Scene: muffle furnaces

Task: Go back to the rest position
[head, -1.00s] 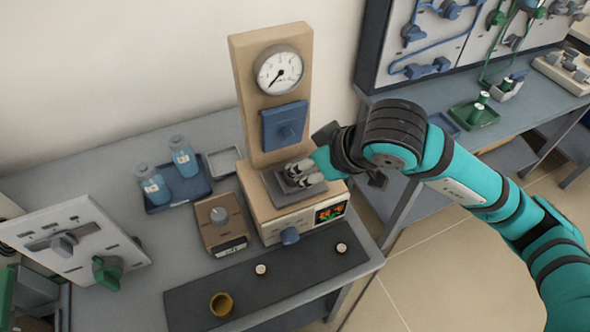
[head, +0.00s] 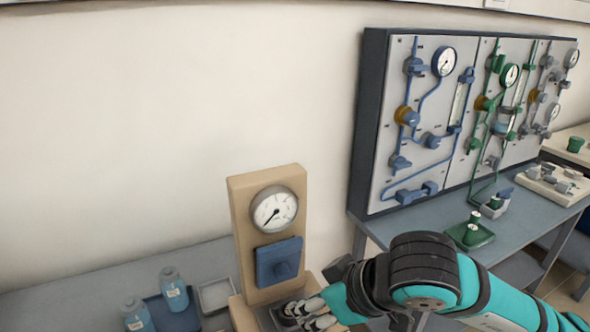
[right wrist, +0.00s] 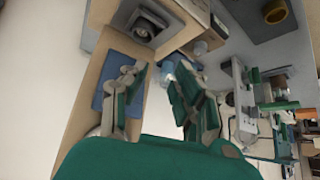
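My right gripper (head: 300,316) is at the bottom of the head view, in front of the tan gauge stand (head: 240,215), below its blue block (head: 279,262). In the right wrist view my right gripper (right wrist: 154,72) has its two fingers spread apart, with nothing seen between them. The blue block (right wrist: 112,75) shows there behind the left finger. A grey square seat (right wrist: 148,22) on the stand is just past the fingertips. My left gripper is in neither view.
A panel board (head: 418,120) with gauges and valves stands on the right bench, by a green tray (head: 470,235). In the wrist view a yellow cup (right wrist: 275,11) stands on the dark mat.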

